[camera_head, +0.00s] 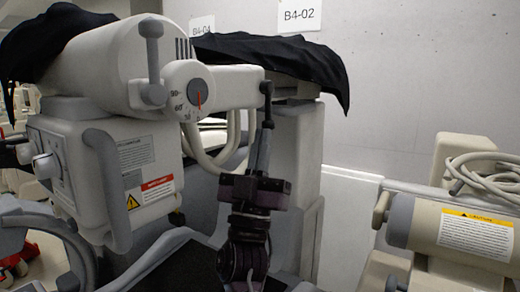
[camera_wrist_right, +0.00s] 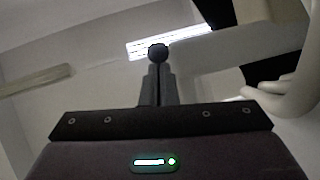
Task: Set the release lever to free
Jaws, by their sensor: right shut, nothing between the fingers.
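A small dark lever with a round knob (camera_head: 266,88) hangs at the right end of the cart's pale horizontal arm (camera_head: 236,88); I take it as the release lever, though no label on it is readable. My right gripper (camera_head: 267,125) points up just below it, fingers together and empty. In the right wrist view the dark knob (camera_wrist_right: 158,53) shows in line with the closed fingertips (camera_wrist_right: 158,72); I cannot tell whether they touch. A grey lever (camera_head: 151,60) stands upright on the machine's housing, left of a dial (camera_head: 190,90) with a red pointer. My left gripper is not in view.
Black covers (camera_head: 285,58) drape over the machine. A pale cable loop (camera_head: 222,150) hangs left of my right gripper. A beige unit (camera_head: 465,225) with coiled cable stands at the right. The grey wall (camera_head: 390,100) behind is bare apart from signs.

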